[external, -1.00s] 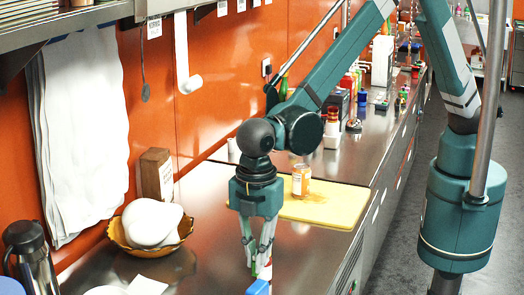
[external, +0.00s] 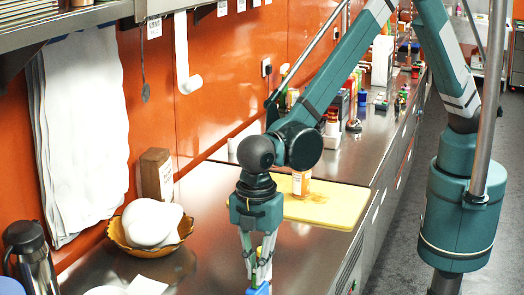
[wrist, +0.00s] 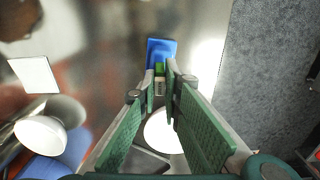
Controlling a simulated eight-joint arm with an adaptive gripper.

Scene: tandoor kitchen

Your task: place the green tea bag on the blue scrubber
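My gripper (external: 258,277) points down at the front of the counter, and its fingertips also show in the wrist view (wrist: 161,70). The fingers are shut on the green tea bag (wrist: 159,69), a small green piece with a pale printed part. A bit of green also shows between the fingers in the external view. The blue scrubber (wrist: 162,46) lies just beyond the fingertips in the wrist view; in the external view (external: 257,290) it is at the bottom edge, partly cut off. The tea bag overlaps the scrubber's near edge in the wrist view; I cannot tell whether they touch.
A white round dish (wrist: 160,130) lies under the fingers. A yellow board (external: 335,207) with a jar (external: 300,184) is behind my gripper. An orange bowl (external: 120,238) with white contents, a steel jug (external: 33,260) and a white card (external: 147,286) are to the left.

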